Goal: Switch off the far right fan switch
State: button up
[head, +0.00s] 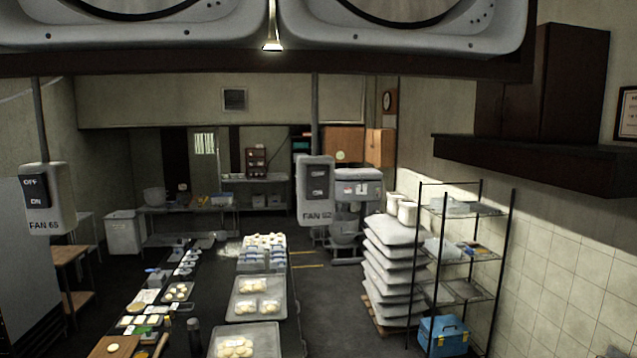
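Two hanging fan switch boxes show in the head view. The right one (316,212), labelled FAN with a number that looks like 02 or 62, hangs on a dark vertical pole near the middle. Its dark rocker panel has two marked halves, but I cannot tell which half is pressed. The left one (45,215), labelled FAN 65, hangs on another pole at the left edge, with OFF above ON on its dark rocker. No other fan switch is visible to the right. My gripper is not in view.
Two large pale fan housings (405,38) hang overhead. A long dark table with dough trays (262,312) runs below the switches. Stacked white trays (390,270), a wire shelf (470,252) and a blue box (443,335) stand right. A dark wall shelf (540,160) juts out.

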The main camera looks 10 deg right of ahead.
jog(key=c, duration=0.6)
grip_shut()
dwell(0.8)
